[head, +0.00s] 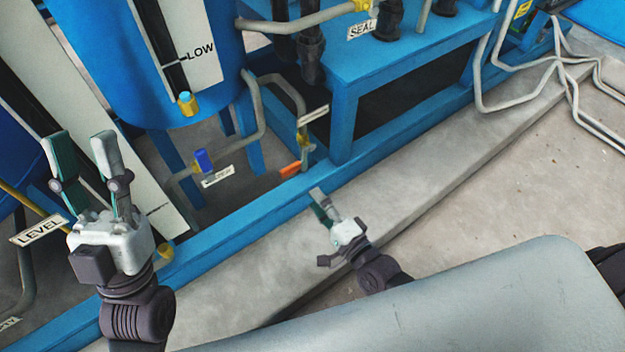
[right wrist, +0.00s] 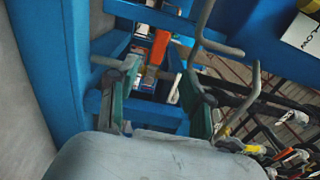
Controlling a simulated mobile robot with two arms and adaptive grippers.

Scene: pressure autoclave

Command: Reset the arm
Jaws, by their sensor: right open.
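My left gripper (head: 82,142) is in the head view at the left, pointing up the picture, its two fingers apart with nothing between them. It is in front of the blue frame, near the LEVEL tag (head: 39,230). My right gripper (head: 319,197) is near the middle of the head view, over the concrete curb beside the blue frame. In the right wrist view its fingers (right wrist: 155,88) stand apart with nothing held. An orange handle (head: 289,169) lies beyond it in the head view; an orange part (right wrist: 157,48) also shows between the fingers in the wrist view.
A blue tank (head: 140,60) with a LOW gauge panel stands at the upper left. A blue-handled valve (head: 203,160) and pipes are below it. A blue bench (head: 400,60) with a SEAL tag (head: 361,29) is at the top. Concrete floor (head: 500,180) is open at the right, apart from grey conduits.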

